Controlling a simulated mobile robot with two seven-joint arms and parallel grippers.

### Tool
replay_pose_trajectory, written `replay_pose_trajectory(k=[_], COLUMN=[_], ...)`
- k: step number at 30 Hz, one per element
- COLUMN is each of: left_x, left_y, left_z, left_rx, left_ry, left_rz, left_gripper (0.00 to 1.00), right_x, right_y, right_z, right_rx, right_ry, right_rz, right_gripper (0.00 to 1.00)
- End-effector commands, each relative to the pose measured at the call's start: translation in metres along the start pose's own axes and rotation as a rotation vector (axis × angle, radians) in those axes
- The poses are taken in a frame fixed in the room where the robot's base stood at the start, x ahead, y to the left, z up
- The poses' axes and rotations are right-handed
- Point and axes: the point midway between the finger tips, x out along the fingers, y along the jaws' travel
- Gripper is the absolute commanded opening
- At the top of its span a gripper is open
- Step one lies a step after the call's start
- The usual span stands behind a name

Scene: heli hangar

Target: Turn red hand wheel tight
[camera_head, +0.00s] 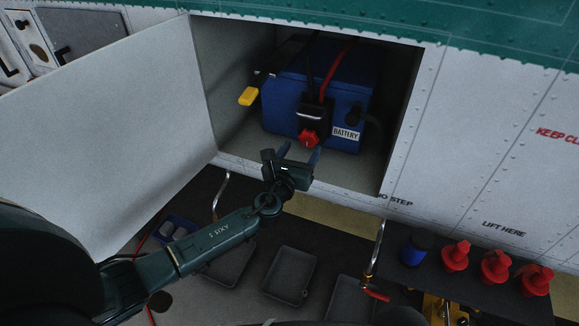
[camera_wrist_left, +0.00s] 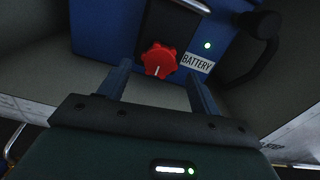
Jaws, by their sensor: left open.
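The red hand wheel (camera_head: 309,137) is a small knobbed wheel on the front of the blue battery (camera_head: 340,80), inside an open bay of the white body. In the left wrist view the red hand wheel (camera_wrist_left: 159,61) shows a white mark on its face, pointing down. My left gripper (camera_head: 299,152) is open and empty, just below and in front of the wheel. In the left wrist view its two fingers (camera_wrist_left: 158,82) stand apart on either side below the wheel, and I see no contact. My right gripper is not in view.
The open bay door (camera_head: 110,110) stands to the left of my arm. A yellow tag (camera_head: 248,96) hangs at the bay's left side. Red and black cables run above the battery. A dark shelf with several red caps (camera_head: 495,266) and a blue cup (camera_head: 414,250) is at the lower right.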

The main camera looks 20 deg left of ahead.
Motion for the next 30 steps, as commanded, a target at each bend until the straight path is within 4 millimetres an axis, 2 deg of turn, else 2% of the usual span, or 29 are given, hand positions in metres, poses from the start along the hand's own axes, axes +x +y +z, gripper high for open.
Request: replay_pose_trajectory(k=[1,6,12,18,30], left_x=[-0.014,-0.051,-0.079,-0.087,-0.087], left_y=[0.0,0.001,0.0,0.0,0.0], left_z=[0.0,-0.001,-0.001,0.0,0.0], left_rx=[0.0,0.001,0.002,0.001,0.001], left_ry=[0.003,0.003,0.001,-0.001,-0.001], left_rz=[-0.001,0.0,0.0,0.001,0.001], left_gripper=[0.64,0.64,0.64,0.64,0.64], right_x=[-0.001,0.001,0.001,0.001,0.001], right_y=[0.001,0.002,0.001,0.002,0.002], right_z=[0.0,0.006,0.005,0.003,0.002], right_rx=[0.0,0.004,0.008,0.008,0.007], right_ry=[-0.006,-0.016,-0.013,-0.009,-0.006], right_rz=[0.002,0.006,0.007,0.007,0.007], right_gripper=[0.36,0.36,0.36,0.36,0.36])
